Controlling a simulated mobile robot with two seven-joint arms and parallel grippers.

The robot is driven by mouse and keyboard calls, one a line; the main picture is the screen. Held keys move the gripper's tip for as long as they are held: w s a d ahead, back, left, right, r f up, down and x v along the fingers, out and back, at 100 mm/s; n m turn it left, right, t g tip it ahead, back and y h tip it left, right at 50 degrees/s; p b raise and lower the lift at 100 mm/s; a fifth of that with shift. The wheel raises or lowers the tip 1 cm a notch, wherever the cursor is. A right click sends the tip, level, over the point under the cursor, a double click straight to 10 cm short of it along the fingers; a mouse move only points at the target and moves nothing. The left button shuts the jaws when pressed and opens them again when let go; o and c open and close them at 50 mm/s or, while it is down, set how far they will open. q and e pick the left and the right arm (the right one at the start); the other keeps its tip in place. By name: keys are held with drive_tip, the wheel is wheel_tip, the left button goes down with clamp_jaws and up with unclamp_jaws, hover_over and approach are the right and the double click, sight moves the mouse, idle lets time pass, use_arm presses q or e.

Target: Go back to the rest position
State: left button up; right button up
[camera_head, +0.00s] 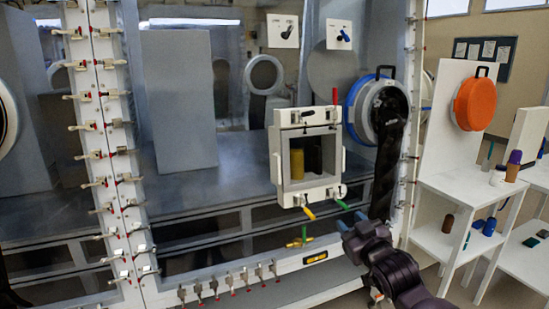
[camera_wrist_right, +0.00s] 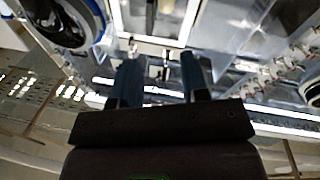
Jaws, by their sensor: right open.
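My right gripper (camera_head: 352,225) is open and empty in front of the glovebox's lower front edge, below and right of a small square hatch (camera_head: 283,191). In the right wrist view its two blue-grey fingers (camera_wrist_right: 160,82) stand apart with nothing between them. My left gripper is not in view.
The hatch has a green handle (camera_head: 342,204) and a yellow handle (camera_head: 309,213) near its lower edge; a yellow container (camera_head: 313,163) shows inside it. Clamps line the frame posts. At right, a white shelf unit (camera_head: 470,186) holds several bottles; an orange round cover (camera_head: 475,104) hangs above.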

drive_tip(key=s+d+f+m+g+h, duration=0.1)
drive_tip(key=s+d+f+g, duration=0.1)
drive_tip(key=s+f, duration=0.8)
drive_tip(key=s+d+f+m+g+h, duration=0.2)
drive_tip(key=s+d+f, duration=0.2)
drive_tip(key=s+f, duration=0.6)
drive_tip(key=s+d+f+m+g+h, duration=0.1)
drive_tip(key=s+f, duration=0.8)
drive_tip(key=s, duration=0.9)
drive_tip(key=shift+s+d+f+m+g+h, duration=0.4)
drive_tip(key=shift+d+m+g, duration=0.2)
drive_tip(key=shift+d+g, duration=0.35)
